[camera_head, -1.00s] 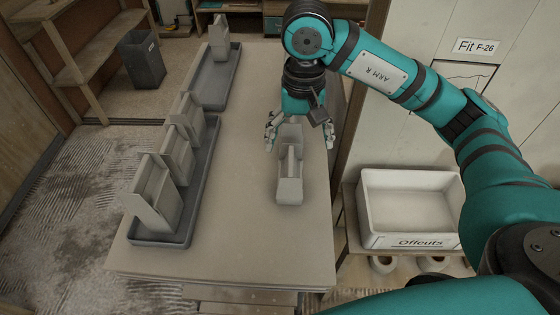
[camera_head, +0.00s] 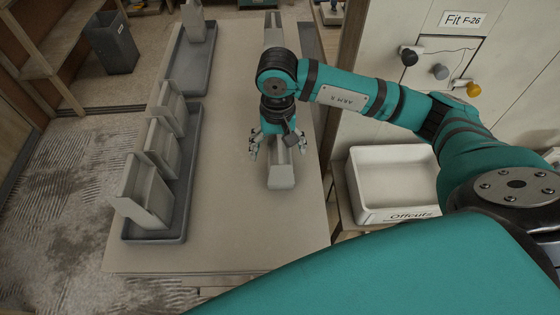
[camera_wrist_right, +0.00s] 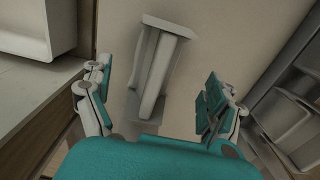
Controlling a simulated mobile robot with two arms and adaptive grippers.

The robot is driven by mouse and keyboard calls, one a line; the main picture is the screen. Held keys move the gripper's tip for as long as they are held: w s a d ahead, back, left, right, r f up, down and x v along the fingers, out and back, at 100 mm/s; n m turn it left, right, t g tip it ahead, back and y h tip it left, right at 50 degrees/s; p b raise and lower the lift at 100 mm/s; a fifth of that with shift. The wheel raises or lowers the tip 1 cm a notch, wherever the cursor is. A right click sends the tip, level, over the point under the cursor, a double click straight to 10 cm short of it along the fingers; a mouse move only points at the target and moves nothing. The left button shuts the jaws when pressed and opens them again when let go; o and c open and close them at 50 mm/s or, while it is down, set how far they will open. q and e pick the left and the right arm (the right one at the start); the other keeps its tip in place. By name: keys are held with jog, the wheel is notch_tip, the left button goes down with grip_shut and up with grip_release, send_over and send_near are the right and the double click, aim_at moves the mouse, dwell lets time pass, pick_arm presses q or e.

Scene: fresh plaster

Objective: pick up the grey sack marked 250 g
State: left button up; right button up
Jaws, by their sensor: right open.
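My right gripper (camera_head: 277,150) is open above the table, over a pale grey piece (camera_head: 281,176). In the right wrist view, this piece (camera_wrist_right: 157,68) is long with a raised ridge and wider ends. It lies between the open fingers, with a gap on each side. No 250 g mark is readable on it, and I cannot tell if it is the sack. Several similar grey pieces stand in the dark trays at the left, such as the nearest (camera_head: 145,192). No marks are legible on them either. My left gripper is not in view.
A long dark grey tray (camera_head: 187,205) runs along the table's left side, with another tray (camera_head: 178,84) behind it. A white Offcuts bin (camera_head: 392,215) stands right of the table. The table's near middle (camera_head: 220,235) is clear.

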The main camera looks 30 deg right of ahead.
jog(key=f, duration=0.1)
jog(key=f+p, duration=0.1)
jog(key=f, duration=0.2)
jog(key=shift+d+f+p, duration=0.1)
jog(key=shift+d+p, duration=0.2)
jog(key=shift+p, duration=0.05)
jog(key=shift+f, duration=0.55)
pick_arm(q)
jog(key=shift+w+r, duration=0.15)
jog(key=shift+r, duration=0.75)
pick_arm(e)
jog(key=c, duration=1.7)
